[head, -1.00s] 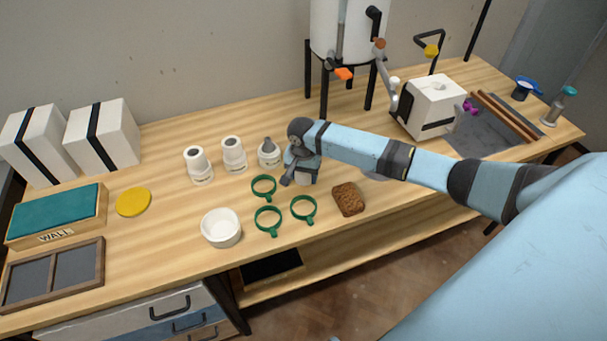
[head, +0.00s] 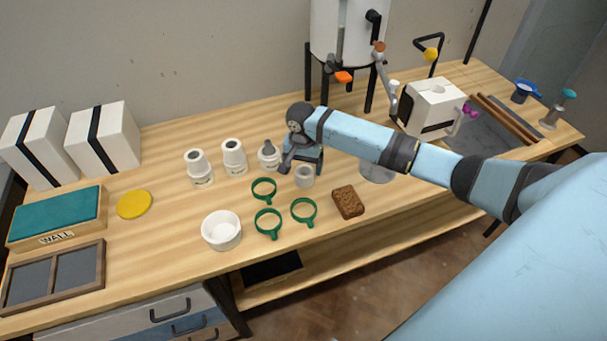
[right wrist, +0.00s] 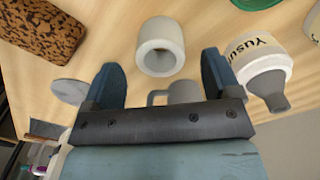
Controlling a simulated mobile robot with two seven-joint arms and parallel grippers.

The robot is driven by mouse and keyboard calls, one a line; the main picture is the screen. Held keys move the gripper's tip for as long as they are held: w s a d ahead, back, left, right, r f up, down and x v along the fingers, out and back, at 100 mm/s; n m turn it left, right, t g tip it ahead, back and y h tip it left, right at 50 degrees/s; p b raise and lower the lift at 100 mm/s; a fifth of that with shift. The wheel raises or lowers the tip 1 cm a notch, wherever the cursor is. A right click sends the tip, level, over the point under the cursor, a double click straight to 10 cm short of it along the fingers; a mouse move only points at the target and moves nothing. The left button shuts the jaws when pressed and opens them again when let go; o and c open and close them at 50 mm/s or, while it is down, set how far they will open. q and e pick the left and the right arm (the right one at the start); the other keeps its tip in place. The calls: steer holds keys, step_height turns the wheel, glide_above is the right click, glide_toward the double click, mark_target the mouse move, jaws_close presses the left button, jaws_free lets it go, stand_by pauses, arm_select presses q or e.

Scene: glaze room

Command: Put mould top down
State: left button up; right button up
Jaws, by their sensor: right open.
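A short pale hollow cylinder (head: 304,177), which I take to be the mould top, stands upright on the table in front of my right gripper (head: 303,158). In the right wrist view the cylinder (right wrist: 160,47) shows its open round end, beyond the fingertips and touching neither. My right gripper is open there, its two blue fingers (right wrist: 160,78) wide apart. A grey mug-like shape with a handle (right wrist: 182,93) shows partly behind the gripper's edge. In the head view the fingers are mostly hidden by the wrist. My left gripper is not in view.
White bottles (head: 233,155) stand left of the gripper. Green rings (head: 268,222), a white bowl (head: 221,230) and a brown speckled block (head: 347,202) lie nearer the front edge. A grey disc (head: 377,173) lies to the right, partly under my arm.

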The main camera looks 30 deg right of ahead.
step_height(320, 180, up, 7)
steer(key=shift+a+f, duration=0.1)
steer(key=shift+f, duration=0.05)
stand_by(0.5)
steer(key=s+a+f+n+t+y, duration=0.1)
steer(key=s+a+f+n, duration=0.25)
steer(key=s+a, duration=0.45)
steer(key=s+a+f+n+t+y, duration=0.1)
steer(key=s+a+f+n, duration=0.3)
steer(key=s, duration=0.5)
steer(key=s+d+r+n+t+h, duration=0.1)
steer(key=s+r+n, duration=0.15)
steer(key=s, duration=0.55)
steer(key=s+d+r+n+t, duration=0.1)
steer(key=s+r+n, duration=0.15)
steer(key=s, duration=0.55)
steer(key=w+a+f+t+y+p, duration=0.2)
steer(key=w+a+f+t+p, duration=0.2)
steer(key=w+a+t+p, duration=0.2)
steer(key=t+p, duration=0.1)
steer(key=p, duration=0.1)
steer(key=shift+p, duration=0.35)
